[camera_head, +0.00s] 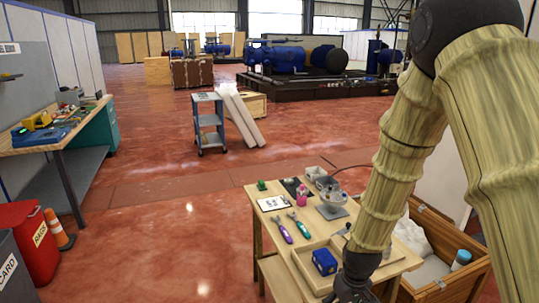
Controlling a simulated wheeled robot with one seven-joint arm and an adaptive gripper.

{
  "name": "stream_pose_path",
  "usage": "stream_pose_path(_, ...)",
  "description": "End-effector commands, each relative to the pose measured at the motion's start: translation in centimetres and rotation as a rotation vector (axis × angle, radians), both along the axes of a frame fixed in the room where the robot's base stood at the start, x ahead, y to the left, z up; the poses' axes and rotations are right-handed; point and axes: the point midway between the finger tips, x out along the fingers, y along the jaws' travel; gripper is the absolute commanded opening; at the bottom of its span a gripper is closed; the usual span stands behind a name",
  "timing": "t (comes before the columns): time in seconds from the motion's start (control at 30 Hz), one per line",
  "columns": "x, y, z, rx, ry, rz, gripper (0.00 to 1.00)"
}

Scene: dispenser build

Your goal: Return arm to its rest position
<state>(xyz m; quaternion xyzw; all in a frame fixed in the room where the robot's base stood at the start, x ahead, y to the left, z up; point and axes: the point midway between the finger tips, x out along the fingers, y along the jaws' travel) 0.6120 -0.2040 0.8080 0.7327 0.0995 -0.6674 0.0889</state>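My arm, in a tan ribbed cover, reaches down the right side of the head view. My gripper (352,290) is dark and hangs at the bottom, over the front edge of the wooden table (262,232) and close to the tray (303,261). Its fingers are small and partly cut off by the picture's edge, so I cannot tell whether they are open or shut, or hold anything. A blue block-like item (324,261) lies in the tray, just left of the gripper.
The table also holds a purple-handled tool (284,233), a green-handled tool (300,227), a pink bottle (302,196) and a grey device (331,205). A wooden crate (437,290) stands right of the table. A cart (208,125) stands farther back. The red floor (165,220) to the left is open.

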Motion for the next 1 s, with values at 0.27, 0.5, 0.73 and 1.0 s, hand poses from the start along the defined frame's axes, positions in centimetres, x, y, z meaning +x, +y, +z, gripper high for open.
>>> stream_pose_path(0.27,-6.9,-0.9,-9.2,-0.005,0.034,-0.082,0.71)
stream_pose_path(0.5,-13.9,-1.5,-15.5,-0.008,0.056,-0.152,0.71)
stream_pose_path(0.73,-21.3,-1.8,-19.9,-0.009,0.077,-0.221,0.71)
stream_pose_path(1.0,-28.5,-2.1,-22.5,-0.007,0.093,-0.286,0.71)
